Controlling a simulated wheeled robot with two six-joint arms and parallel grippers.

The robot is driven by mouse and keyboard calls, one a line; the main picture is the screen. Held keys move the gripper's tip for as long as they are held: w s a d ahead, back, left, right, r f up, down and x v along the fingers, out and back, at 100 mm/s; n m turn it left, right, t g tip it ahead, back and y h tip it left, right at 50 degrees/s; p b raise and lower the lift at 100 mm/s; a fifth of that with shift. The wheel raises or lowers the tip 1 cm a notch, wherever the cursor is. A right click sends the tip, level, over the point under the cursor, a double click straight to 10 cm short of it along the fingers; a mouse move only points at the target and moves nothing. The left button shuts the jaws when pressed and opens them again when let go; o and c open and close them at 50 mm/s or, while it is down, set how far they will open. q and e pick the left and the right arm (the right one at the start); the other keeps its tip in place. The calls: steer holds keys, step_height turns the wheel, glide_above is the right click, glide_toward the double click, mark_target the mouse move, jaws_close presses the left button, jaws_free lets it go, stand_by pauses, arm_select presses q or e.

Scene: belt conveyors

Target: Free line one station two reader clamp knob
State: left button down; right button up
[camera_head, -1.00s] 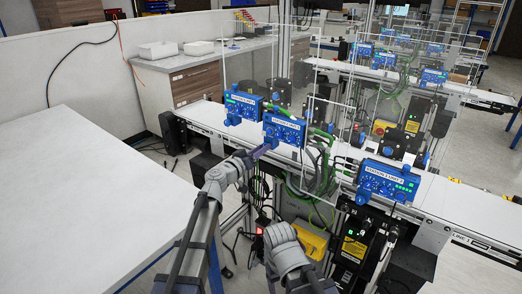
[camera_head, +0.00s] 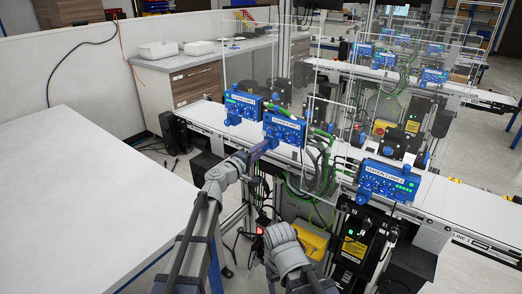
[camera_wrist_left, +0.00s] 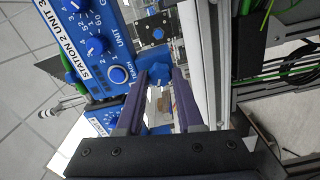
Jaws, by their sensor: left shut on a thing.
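A blue lobed knob (camera_wrist_left: 158,73) sits between the purple fingertips of my left gripper (camera_wrist_left: 160,78) in the left wrist view. The gripper is shut on the knob, with a finger on each side. In the head view my left gripper (camera_head: 259,150) is at the lower front of a blue unit (camera_head: 284,129) on the near conveyor, and the knob itself is hard to make out. In the left wrist view this unit (camera_wrist_left: 83,40) is labelled STATION 2 UNIT 3. My right gripper does not show; only grey links of my right arm are in view.
Another blue unit (camera_head: 243,106) stands left of it, and a further one (camera_head: 387,181) to the right. Green cables (camera_head: 322,165) hang close to the right of the gripper. A white table (camera_head: 80,190) fills the left. Clear panels rise behind the units.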

arm_select(q)
steer(key=n, duration=0.7)
stand_by(0.6)
steer(key=c, duration=0.5)
jaws_free()
steer(key=shift+c, duration=0.2)
steer(key=v, duration=0.8)
steer(key=shift+f, duration=0.1)
